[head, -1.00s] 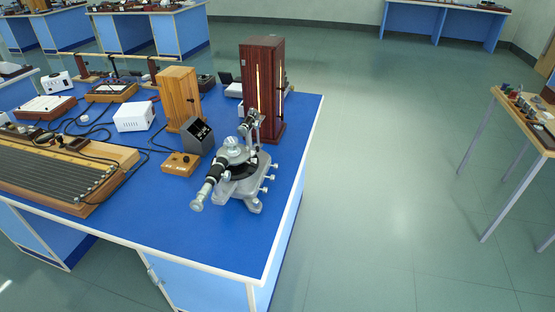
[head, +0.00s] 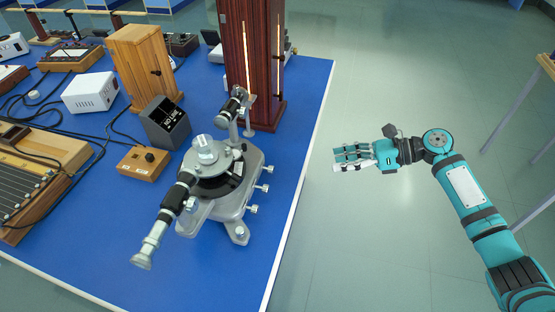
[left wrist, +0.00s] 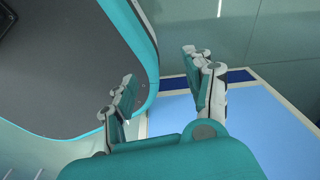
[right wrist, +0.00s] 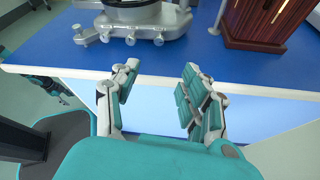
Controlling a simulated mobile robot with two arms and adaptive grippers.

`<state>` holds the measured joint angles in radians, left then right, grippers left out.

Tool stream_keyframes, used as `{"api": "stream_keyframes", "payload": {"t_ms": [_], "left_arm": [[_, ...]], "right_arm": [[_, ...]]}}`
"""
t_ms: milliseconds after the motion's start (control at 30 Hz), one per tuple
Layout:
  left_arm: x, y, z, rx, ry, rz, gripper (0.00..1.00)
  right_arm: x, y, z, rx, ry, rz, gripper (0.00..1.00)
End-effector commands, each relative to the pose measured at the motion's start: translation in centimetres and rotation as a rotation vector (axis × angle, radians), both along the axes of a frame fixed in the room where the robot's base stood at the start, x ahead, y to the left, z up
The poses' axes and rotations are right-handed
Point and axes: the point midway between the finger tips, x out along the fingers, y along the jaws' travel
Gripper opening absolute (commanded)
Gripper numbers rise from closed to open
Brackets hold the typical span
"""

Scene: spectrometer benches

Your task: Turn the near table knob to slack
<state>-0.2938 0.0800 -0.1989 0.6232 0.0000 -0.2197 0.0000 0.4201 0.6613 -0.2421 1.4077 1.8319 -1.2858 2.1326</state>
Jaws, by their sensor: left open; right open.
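The grey metal spectrometer (head: 212,185) stands near the right edge of the blue bench. Several small silver knobs stick out of its base on the right side; the nearest knob (head: 252,209) is the lowest in the head view. Which is the near table knob is not certain. My right gripper (head: 340,158) is open and empty, out over the floor to the right of the bench edge, apart from the knobs. In the right wrist view the base knobs (right wrist: 130,41) show beyond the open fingers (right wrist: 160,78). My left gripper (left wrist: 160,72) is open and empty, away from the spectrometer.
A dark red wooden lamp housing (head: 250,60) stands behind the spectrometer. A black display box (head: 166,122) and a small wooden control box (head: 143,163) stand to its left. The floor (head: 390,230) right of the bench is clear.

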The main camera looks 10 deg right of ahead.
Motion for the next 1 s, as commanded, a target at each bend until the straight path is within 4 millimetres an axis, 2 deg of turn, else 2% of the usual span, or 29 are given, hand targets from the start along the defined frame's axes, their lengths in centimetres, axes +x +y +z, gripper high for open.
{"api": "stream_keyframes", "payload": {"t_ms": [167,300,700,833,1000], "left_arm": [[-1.3,0.0,0.2,0.001,0.019,-0.002,0.53],[-1.8,0.1,0.5,0.002,0.027,-0.003,0.53],[-0.3,-0.1,0.9,-0.001,0.003,-0.003,0.53],[-0.2,0.0,0.9,0.000,0.002,-0.002,0.53],[-0.3,0.0,0.9,0.000,0.003,-0.002,0.53]], "right_arm": [[0.6,2.3,-0.8,0.003,0.002,0.001,0.45],[1.4,5.0,-1.9,0.005,0.000,0.000,0.45],[3.7,12.5,-5.1,0.001,-0.001,-0.001,0.45],[4.1,14.0,-5.8,0.001,0.000,-0.002,0.45],[4.5,15.1,-6.3,-0.001,-0.001,-0.004,0.45]]}}
